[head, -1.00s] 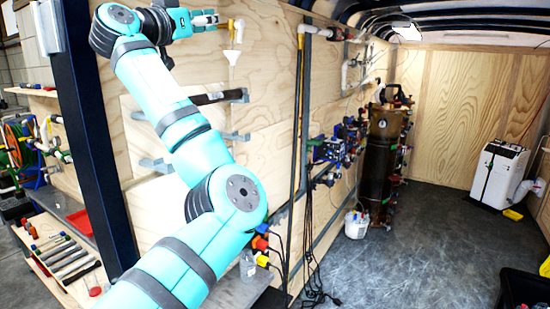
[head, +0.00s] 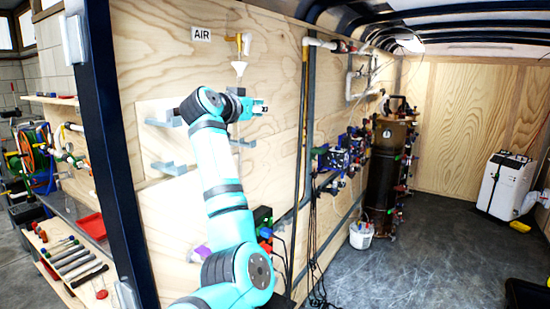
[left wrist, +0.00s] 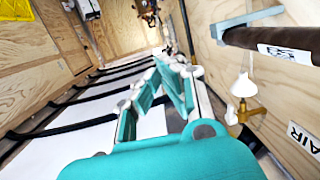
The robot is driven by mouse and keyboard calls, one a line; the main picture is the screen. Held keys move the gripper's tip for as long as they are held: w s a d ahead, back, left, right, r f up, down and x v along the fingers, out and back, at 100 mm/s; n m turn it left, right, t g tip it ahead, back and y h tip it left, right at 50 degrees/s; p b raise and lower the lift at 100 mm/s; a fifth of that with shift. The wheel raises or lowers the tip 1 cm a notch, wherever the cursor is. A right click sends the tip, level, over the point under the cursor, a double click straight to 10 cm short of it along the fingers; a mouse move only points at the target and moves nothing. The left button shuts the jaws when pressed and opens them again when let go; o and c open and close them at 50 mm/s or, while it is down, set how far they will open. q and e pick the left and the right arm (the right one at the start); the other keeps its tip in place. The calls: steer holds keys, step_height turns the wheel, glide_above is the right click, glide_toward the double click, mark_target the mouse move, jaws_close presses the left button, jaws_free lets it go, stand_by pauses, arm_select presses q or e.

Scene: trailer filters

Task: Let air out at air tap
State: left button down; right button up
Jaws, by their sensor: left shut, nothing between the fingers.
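The air tap (head: 238,40) is a brass-coloured fitting on the plywood wall, right of a white "AIR" label (head: 201,34). A white funnel (head: 239,68) hangs below it. My left gripper (head: 262,107) is below the funnel, apart from it, and points right. In the left wrist view the fingers (left wrist: 177,68) are shut and empty. There the funnel (left wrist: 243,84), the brass tap (left wrist: 240,116) and the AIR label (left wrist: 303,138) are right of the fingers. The tap's handle is too small to read clearly. My right gripper is not in view.
A dark pipe (left wrist: 272,38) on a grey bracket (left wrist: 248,20) is near the gripper along the wall. Vertical pipes (head: 303,110) stand right of it. A dark tank (head: 382,175) stands farther back.

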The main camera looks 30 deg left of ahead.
arm_select(q)
steer(key=w+d+f+g, duration=0.1)
steer(key=w+f, duration=0.1)
steer(key=f, duration=0.5)
steer(key=w+d+f+g, duration=0.1)
steer(key=w+f, duration=0.1)
steer(key=f, duration=0.5)
steer(key=shift+w+y, duration=0.3)
